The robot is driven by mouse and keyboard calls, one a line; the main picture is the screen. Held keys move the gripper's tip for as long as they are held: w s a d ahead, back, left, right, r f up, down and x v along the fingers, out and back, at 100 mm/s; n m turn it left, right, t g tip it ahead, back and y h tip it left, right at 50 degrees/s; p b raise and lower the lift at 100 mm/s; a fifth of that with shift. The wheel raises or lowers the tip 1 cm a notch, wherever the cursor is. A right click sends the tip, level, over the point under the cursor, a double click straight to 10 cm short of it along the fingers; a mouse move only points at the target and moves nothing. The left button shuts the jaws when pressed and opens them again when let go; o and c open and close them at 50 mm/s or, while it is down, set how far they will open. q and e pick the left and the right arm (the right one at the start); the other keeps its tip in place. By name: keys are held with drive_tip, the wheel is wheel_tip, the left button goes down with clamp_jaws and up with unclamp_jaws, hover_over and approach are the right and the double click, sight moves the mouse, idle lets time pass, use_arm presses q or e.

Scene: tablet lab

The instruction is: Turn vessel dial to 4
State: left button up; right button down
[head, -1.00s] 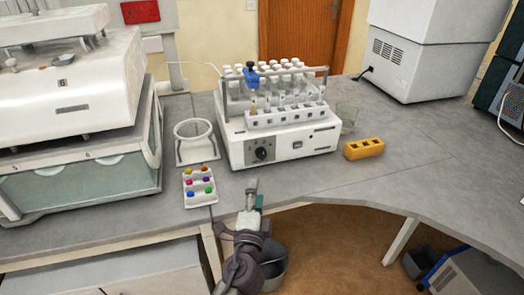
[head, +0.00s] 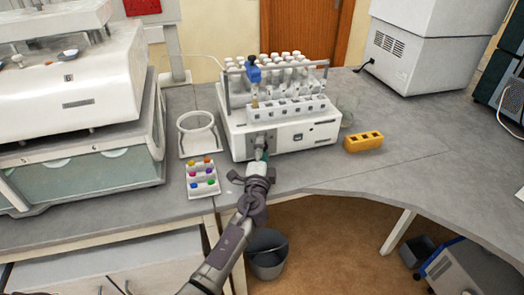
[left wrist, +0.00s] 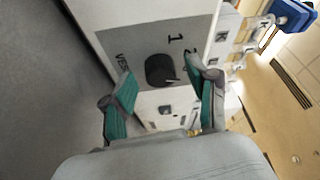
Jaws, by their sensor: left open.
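The vessel dial is a round black knob (left wrist: 160,70) on the grey panel of the white tube-rack machine (head: 240,145). In the left wrist view a "1" is printed beside the knob, with part of a "VES" label to the left; other marks are hidden or too small to read. A small pale mark shows near the knob's edge. My left gripper (left wrist: 161,75) is open, its green-padded fingers on either side of the knob, with no clear contact. In the head view my left gripper (head: 262,152) covers most of the dial. My right gripper is out of view.
Tubes stand in the machine's rack above the panel. A tray of coloured pieces (head: 201,190) and a white ring stand (head: 214,150) lie to the left. A yellow block (head: 363,142) sits to the right. The bench front edge is just below the machine.

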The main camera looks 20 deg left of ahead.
use_arm(q)
drive_tip(key=shift+c, duration=0.2)
clamp_jaws()
drive_tip(key=shift+r+m+p, duration=0.2)
drive_tip(key=shift+m+p, duration=0.1)
drive_tip(key=shift+p, duration=0.4)
drive_tip(key=m+p, duration=0.1)
drive_tip(key=p, duration=0.2)
drive_tip(key=m+g+p, duration=0.1)
drive_tip(key=m+p, duration=0.1)
drive_tip(key=m+g+p, duration=0.1)
drive_tip(key=p, duration=0.2)
drive_tip(key=shift+r+m+p, duration=0.25)
drive_tip(key=shift+m+p, duration=0.05)
drive_tip(key=shift+m, duration=0.1)
drive_tip(key=shift+f+m+g+p, duration=0.2)
drive_tip(key=shift+m+g+p, duration=0.3)
drive_tip(key=shift+m+p, duration=0.45)
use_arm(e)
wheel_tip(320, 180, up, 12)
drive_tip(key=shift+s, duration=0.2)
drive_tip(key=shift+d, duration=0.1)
use_arm(q)
drive_tip(key=shift+o, duration=0.2)
unclamp_jaws()
